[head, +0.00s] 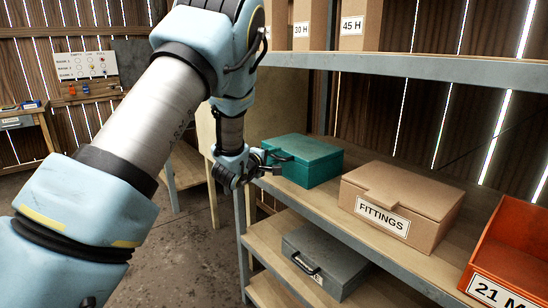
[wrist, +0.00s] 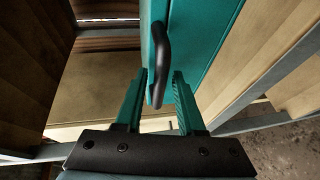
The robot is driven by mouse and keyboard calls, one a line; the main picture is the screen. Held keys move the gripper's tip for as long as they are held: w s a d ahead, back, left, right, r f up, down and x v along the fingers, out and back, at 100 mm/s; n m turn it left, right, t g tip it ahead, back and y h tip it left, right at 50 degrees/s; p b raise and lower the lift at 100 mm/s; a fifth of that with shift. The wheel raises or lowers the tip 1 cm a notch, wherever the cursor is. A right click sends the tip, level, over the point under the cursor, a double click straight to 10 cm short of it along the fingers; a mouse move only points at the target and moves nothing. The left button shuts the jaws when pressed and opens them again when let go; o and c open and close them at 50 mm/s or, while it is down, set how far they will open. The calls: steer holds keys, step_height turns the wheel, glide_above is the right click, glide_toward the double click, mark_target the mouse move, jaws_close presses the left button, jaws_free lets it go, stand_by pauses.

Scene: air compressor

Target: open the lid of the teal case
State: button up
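The teal case (head: 312,165) sits on the upper wooden shelf, its lid shut. In the wrist view the case (wrist: 212,35) fills the top middle, with its black bar handle (wrist: 160,55) along its face. My gripper (head: 275,162) is at the front left of the case, close to the handle. In the wrist view my gripper (wrist: 158,85) is open. The lower end of the handle lies between the two fingertips, with a gap on each side. I cannot tell whether a finger touches the case.
A cardboard box labelled FITTINGS (head: 400,203) stands right of the case, and an orange bin (head: 515,255) further right. A grey case (head: 338,258) lies on the shelf below. A metal shelf edge (head: 430,68) runs above. Open floor (head: 165,255) lies to the left.

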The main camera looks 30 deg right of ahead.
jaws_close()
stand_by(1.1)
